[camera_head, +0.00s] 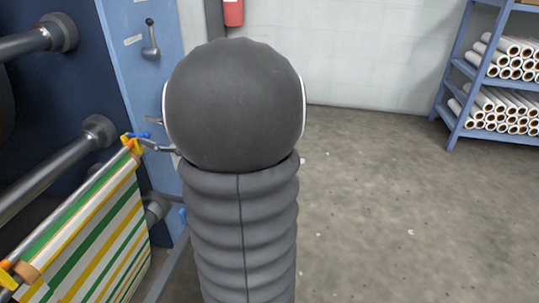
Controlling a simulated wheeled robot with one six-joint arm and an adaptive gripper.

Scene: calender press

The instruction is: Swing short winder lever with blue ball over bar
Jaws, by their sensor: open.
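A small blue part (141,135) shows at the far end of the striped roll, beside a yellow bracket (131,144). It may belong to the short winder lever, but its ball shape is too small to tell. My gripper (156,134) is mostly hidden behind my large dark arm joint. Two thin grey finger parts stick out to its left, apart from each other, close to the blue part. Whether they touch it cannot be told. The bar (84,202) carries green, yellow and white striped sheet hanging down.
Grey rollers (50,180) stick out at the left. A blue rack (460,90) of white rolls stands at the right. The floor (400,210) at right is clear.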

